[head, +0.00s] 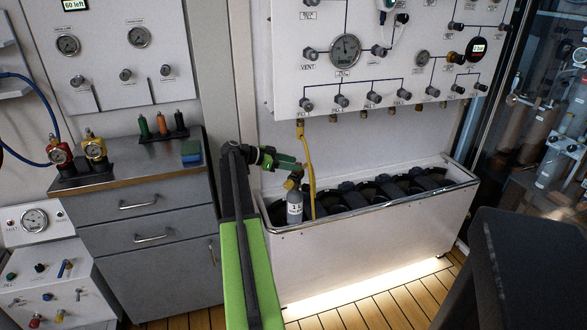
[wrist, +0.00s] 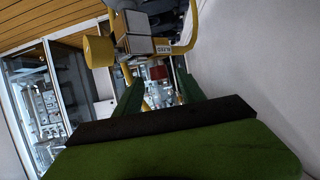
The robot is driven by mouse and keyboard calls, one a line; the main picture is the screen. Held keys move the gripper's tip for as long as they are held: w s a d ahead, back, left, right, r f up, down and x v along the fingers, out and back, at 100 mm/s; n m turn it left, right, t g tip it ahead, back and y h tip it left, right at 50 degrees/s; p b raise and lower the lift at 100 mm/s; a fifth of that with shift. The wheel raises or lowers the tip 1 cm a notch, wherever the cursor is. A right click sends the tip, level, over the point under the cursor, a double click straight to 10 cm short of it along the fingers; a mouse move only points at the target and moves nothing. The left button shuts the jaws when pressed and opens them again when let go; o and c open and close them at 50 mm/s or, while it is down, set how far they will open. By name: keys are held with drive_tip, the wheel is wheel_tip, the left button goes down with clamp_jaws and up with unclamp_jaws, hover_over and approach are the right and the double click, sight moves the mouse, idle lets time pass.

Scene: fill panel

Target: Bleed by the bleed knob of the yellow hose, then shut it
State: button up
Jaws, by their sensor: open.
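The yellow hose (head: 309,165) hangs from a port under the white panel (head: 385,60) into the long white trough. Its end fitting (head: 293,179) sits above a grey bottle marked 1 L (head: 294,208). In the wrist view the fitting is a metal block (wrist: 136,44) with a small label, with the yellow hose (wrist: 190,38) curving at its right. A yellow round knob (wrist: 98,51) sticks out at its left. My gripper (head: 298,163) is open beside the fitting. In the wrist view its green fingers (wrist: 158,92) are apart, with a red part (wrist: 158,72) showing beyond them. Contact cannot be told.
The white trough (head: 385,240) holds several dark cylinders below my gripper. A grey cabinet (head: 150,235) stands at the left, with red and yellow regulators (head: 95,148) on top. A dark block (head: 520,270) stands at the front right. Wooden floor lies between.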

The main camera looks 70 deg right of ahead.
sight(299, 173)
drive_tip(key=shift+x, duration=0.75)
clamp_jaws()
drive_tip(key=shift+a, duration=0.15)
drive_tip(key=n+t+h, duration=0.2)
drive_tip(key=n+t, duration=0.1)
drive_tip(key=shift+s+a+n+h, duration=0.3)
drive_tip(key=shift+s+n+h, duration=0.05)
drive_tip(key=shift+n+h, duration=0.05)
drive_tip(key=n+t, duration=0.1)
drive_tip(key=n+t+h, duration=0.1)
drive_tip(key=n+t, duration=0.1)
drive_tip(key=n+t+h, duration=0.1)
drive_tip(key=t, duration=0.1)
drive_tip(key=shift+s, duration=0.25)
drive_tip(key=n+t, duration=0.5)
drive_tip(key=t, duration=0.1)
drive_tip(key=shift+s+d+n+t, duration=0.2)
drive_tip(key=shift+s+n+t, duration=0.15)
drive_tip(key=shift+n+t, duration=0.05)
drive_tip(key=shift+s+n+t+y, duration=0.1)
drive_tip(key=shift+n+t+y, duration=1.2)
drive_tip(key=shift+n+t, duration=0.65)
drive_tip(key=shift+n, duration=0.25)
